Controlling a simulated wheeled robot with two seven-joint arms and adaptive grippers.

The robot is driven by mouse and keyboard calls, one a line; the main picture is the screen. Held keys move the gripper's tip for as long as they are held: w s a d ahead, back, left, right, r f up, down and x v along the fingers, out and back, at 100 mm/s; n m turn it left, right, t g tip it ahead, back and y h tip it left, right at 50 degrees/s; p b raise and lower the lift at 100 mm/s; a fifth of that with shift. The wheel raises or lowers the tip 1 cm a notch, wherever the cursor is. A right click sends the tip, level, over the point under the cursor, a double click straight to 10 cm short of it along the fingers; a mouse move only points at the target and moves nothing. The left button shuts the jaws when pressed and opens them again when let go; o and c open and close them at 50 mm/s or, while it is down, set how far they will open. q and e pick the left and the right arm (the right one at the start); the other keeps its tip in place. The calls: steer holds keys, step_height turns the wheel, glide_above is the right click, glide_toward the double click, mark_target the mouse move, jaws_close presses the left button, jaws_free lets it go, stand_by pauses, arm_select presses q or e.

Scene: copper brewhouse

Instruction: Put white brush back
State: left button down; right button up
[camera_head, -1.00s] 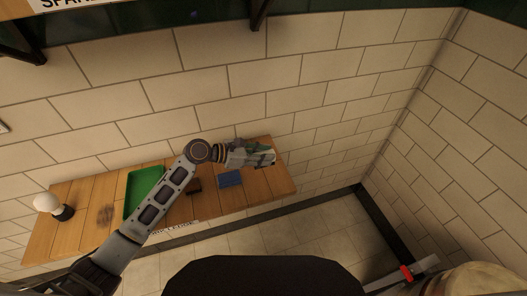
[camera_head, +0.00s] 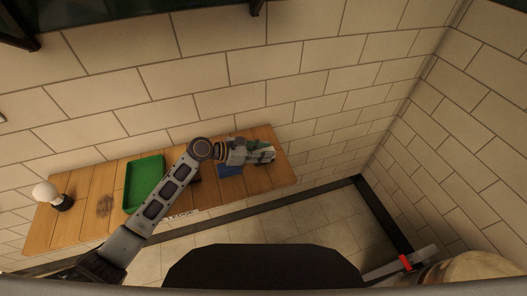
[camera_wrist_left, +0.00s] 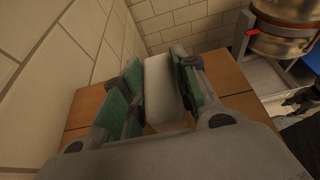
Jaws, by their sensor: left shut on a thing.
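My left gripper (camera_head: 262,154) is shut on the white brush (camera_wrist_left: 162,90). In the left wrist view the brush is a pale, rounded oblong block standing between the green-padded fingers (camera_wrist_left: 160,92). In the head view the gripper is over the right part of the wooden shelf (camera_head: 264,181), near the wall, and mostly hides the brush. I cannot tell how high the brush is above the shelf. A blue pad (camera_head: 230,171) lies on the shelf just left of and below the gripper, partly covered by it. My right gripper is not seen.
A green tray (camera_head: 133,187) lies mid-shelf, partly behind my left arm. A white-topped object with a dark base (camera_head: 45,192) stands at the shelf's left end. The tiled wall (camera_head: 300,75) runs close behind. A copper vessel (camera_wrist_left: 283,38) stands beyond the shelf.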

arm_select(q)
steer(key=shift+f, duration=0.4)
stand_by(0.7)
steer(key=c, duration=1.4)
jaws_free()
steer(key=o, duration=0.5)
steer(key=shift+o, duration=0.2)
steer(key=shift+p+v, duration=1)
steer(key=shift+v, duration=3)
